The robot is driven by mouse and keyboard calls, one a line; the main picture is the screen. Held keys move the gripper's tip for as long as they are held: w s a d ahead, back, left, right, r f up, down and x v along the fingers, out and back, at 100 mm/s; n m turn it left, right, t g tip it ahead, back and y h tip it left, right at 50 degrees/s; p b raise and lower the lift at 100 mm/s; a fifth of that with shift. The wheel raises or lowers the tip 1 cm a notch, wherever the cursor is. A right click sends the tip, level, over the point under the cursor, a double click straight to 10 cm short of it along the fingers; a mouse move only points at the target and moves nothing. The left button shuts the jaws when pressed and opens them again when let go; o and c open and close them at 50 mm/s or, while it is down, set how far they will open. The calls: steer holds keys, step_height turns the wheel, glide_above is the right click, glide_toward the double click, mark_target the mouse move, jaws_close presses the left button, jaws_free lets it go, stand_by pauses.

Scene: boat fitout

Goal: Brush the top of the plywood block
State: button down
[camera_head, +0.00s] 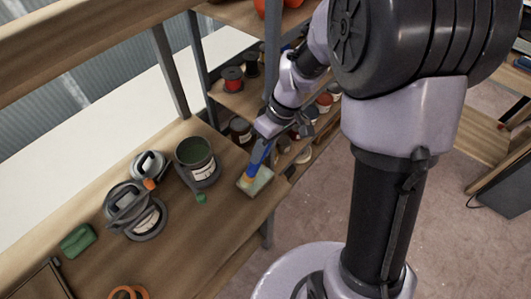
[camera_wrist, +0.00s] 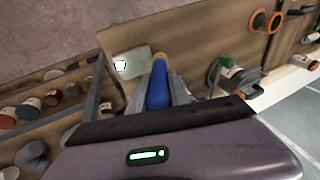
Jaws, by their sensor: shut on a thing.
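My gripper (camera_head: 266,138) is shut on the blue handle of a brush (camera_head: 260,156), which points down. The brush also shows in the wrist view (camera_wrist: 158,90), between my two fingers. The plywood block (camera_head: 257,186) lies near the right end of the wooden bench; its top looks pale green. In the wrist view the block (camera_wrist: 129,66) shows beside the brush's yellowish end. The brush end is over or at the block's top; I cannot tell whether it touches. The bristles are mostly hidden.
A dark can with green contents (camera_head: 196,158) stands left of the block on the bench (camera_head: 200,245). Power tools (camera_head: 135,208), a green pad (camera_head: 77,240) and an orange ring (camera_head: 127,292) lie further left. Shelves with several small cans (camera_head: 233,80) stand behind.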

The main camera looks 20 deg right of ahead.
steer(key=shift+r+p, duration=0.6)
steer(key=shift+r, duration=0.5)
steer(key=shift+f, duration=0.15)
